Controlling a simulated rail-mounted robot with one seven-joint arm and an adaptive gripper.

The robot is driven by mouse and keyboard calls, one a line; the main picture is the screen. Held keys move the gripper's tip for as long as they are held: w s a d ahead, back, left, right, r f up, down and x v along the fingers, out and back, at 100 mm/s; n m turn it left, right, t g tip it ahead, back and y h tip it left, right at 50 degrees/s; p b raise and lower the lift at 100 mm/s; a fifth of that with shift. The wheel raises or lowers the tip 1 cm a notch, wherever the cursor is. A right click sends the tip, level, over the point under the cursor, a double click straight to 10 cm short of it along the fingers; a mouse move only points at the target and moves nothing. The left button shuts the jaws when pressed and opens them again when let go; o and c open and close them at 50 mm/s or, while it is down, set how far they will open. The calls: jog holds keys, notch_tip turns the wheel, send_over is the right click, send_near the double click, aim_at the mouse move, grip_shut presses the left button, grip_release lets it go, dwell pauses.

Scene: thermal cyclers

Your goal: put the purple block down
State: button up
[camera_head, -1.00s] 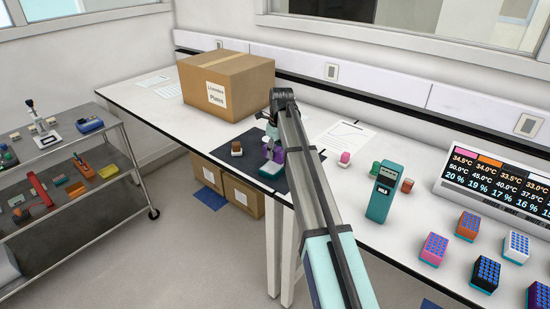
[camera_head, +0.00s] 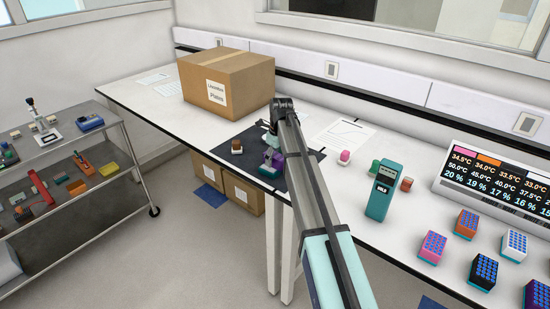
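The purple block (camera_head: 273,162) is near the front edge of the dark mat (camera_head: 247,151). A teal part shows at its lower left; I cannot tell whether the block stands on it or beside it. My gripper (camera_head: 271,148) points down directly above the purple block, and its tips overlap the block in the picture. The fingers are too small and partly hidden by my arm to tell whether they hold it. A brown block with a white part (camera_head: 237,147) sits on the mat to the left.
A cardboard box (camera_head: 227,82) stands behind the mat. To the right are a paper sheet (camera_head: 343,134), a pink piece (camera_head: 344,157), a teal device (camera_head: 382,191), several coloured tube blocks and a display (camera_head: 495,186). A shelf cart (camera_head: 70,170) stands at the left.

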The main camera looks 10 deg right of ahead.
aim_at(278, 156)
notch_tip(278, 156, up, 12)
jog(key=s+b, duration=0.1)
jog(key=b, duration=0.1)
jog(key=shift+d+b, duration=0.3)
jog(key=shift+d, duration=0.15)
jog(key=shift+r, duration=0.1)
